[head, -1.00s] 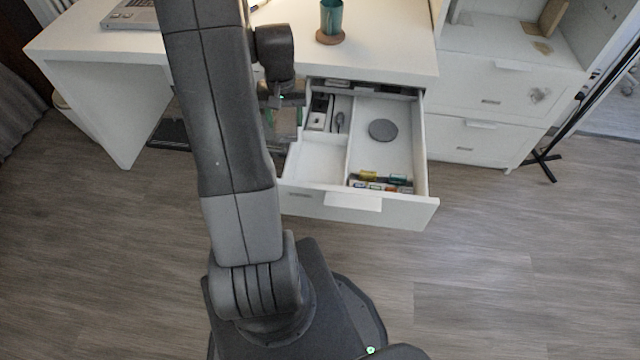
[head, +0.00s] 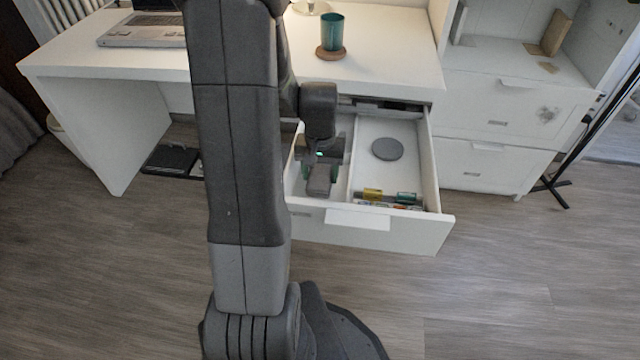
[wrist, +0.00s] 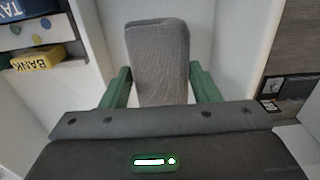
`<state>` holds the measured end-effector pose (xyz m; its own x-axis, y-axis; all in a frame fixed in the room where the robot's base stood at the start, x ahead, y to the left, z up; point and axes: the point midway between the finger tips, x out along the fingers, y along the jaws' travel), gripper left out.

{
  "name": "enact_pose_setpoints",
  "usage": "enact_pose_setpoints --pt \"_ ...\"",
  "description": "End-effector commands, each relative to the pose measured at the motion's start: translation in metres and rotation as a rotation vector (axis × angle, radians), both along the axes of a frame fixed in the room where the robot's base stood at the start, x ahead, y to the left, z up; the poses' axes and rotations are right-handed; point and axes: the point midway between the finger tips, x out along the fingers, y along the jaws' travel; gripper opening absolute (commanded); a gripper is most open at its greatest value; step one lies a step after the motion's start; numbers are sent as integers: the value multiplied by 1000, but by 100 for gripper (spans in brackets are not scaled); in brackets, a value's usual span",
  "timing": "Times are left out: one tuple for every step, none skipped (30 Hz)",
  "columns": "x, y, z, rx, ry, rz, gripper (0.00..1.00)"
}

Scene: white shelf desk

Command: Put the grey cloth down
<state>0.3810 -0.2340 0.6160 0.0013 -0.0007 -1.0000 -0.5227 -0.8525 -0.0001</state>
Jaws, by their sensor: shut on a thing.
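The grey cloth (wrist: 158,52) is a folded, ribbed piece between the two green fingers of my gripper (wrist: 160,88) in the wrist view. The fingers press on it from both sides. In the head view my gripper (head: 320,170) is over the left compartment of the open drawer (head: 385,232), and the cloth (head: 319,182) shows as a grey shape at its tip. White drawer walls surround the cloth in the wrist view. I cannot tell whether the cloth touches the drawer floor.
A round grey disc (head: 387,149) lies in the drawer's right compartment, with small coloured boxes (head: 390,197) at its front. A teal cup (head: 332,32) stands on a coaster on the desk (head: 390,55). A laptop (head: 145,30) is at the left.

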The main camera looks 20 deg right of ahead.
Motion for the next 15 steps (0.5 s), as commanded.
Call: enact_pose_setpoints --pt "-1 0 -8 2 3 0 34" --pt "-1 0 -13 2 3 0 34" --pt "0 0 -20 2 3 0 34" --pt "0 0 -24 2 3 0 34" --pt "-1 0 -29 2 3 0 34" --pt "0 0 -33 2 3 0 34" --pt "0 0 -34 1 2 0 34" --pt "0 0 -34 1 1 0 34" --pt "0 0 -33 0 0 0 34" --pt "0 0 -33 0 0 0 34" --pt "0 0 -33 0 0 0 34" --pt "0 0 -33 0 0 0 34" --pt "0 0 -33 0 0 0 34" --pt "0 0 -33 0 0 0 34" --pt "0 0 -34 0 0 0 34"
